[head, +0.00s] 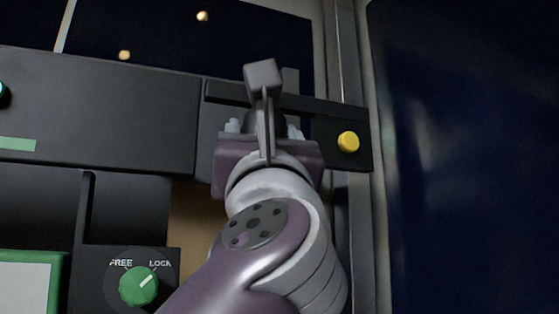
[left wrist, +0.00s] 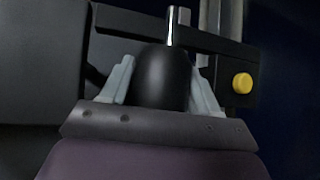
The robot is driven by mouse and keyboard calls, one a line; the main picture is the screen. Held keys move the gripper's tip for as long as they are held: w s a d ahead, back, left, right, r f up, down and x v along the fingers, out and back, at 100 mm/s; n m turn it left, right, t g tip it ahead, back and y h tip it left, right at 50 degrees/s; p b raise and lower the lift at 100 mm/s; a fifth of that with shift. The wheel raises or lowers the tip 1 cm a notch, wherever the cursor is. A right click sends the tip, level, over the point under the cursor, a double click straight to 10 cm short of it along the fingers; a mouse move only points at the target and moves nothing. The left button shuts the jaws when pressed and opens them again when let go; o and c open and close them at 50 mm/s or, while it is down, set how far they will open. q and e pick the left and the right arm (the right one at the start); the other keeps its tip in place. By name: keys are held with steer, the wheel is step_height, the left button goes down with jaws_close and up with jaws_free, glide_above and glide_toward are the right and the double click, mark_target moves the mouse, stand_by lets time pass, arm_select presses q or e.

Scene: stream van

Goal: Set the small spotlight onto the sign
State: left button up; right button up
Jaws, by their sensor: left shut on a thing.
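My left gripper (head: 265,128) reaches up from the bottom of the head view, its fingers mostly hidden behind my own wrist. In the left wrist view its two pale fingers (left wrist: 163,88) are shut on a rounded black knob (left wrist: 160,75), one on each side. A short metal shaft (left wrist: 179,22) shows just beyond the knob, in front of a black bar. I cannot make out a spotlight or a sign for certain. Two small warm bright spots, an upper one (head: 203,16) and a lower one (head: 124,55), show on the dark pane. My right gripper is not in view.
A black bar (head: 225,91) ends at a plate with a yellow button (head: 348,141), right of my gripper. A green dial (head: 138,286) marked FREE and LOCK points toward LOCK. A dark panel (head: 95,115) fills the left. A green-framed screen (head: 25,288) is at lower left.

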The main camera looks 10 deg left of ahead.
arm_select(q)
steer(key=shift+r, duration=0.1)
stand_by(0.3)
steer(key=o, duration=0.8)
steer(key=shift+o, duration=0.8)
steer(key=shift+w, duration=0.2)
steer(key=shift+s+f+b, duration=0.3)
steer(key=shift+f+b, duration=0.15)
steer(key=b+v, duration=0.7)
steer(key=v, duration=0.4)
steer(key=shift+s+f, duration=0.25)
steer(key=shift+s, duration=0.05)
